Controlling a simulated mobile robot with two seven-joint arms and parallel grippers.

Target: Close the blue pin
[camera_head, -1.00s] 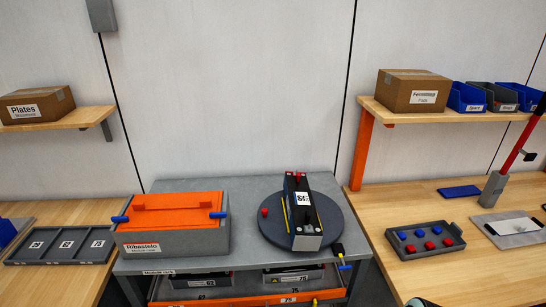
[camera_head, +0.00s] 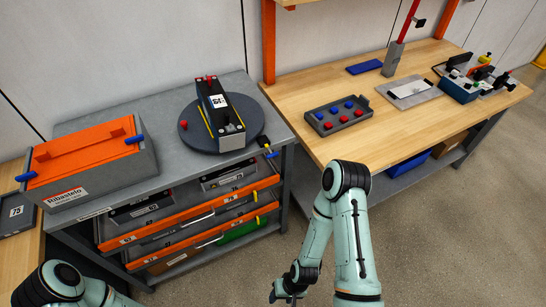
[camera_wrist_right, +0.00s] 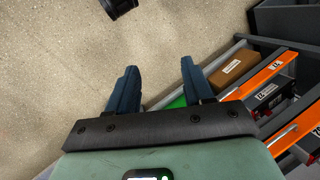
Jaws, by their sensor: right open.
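Two blue pins stick out of the orange-lidded grey box on the bench, one at its right end (camera_head: 135,139) and one at its left end (camera_head: 24,177). Another small blue piece (camera_head: 271,155) shows at the bench's right edge, below a black and yellow part. I cannot tell which of these is the task's pin. My right gripper (camera_head: 284,296) is low at the bottom of the head view, well apart from them. In the right wrist view my right gripper (camera_wrist_right: 160,82) is open, with nothing between its fingers. My left gripper is out of view.
The orange-lidded box (camera_head: 85,165) and a dark turntable (camera_head: 252,128) carrying a black module (camera_head: 218,115) stand on the grey bench (camera_head: 165,112). Orange-fronted drawers (camera_head: 185,220) are below. A wooden table (camera_head: 290,100) holds a grey tray (camera_head: 338,114). Open floor (camera_head: 450,220) lies at right.

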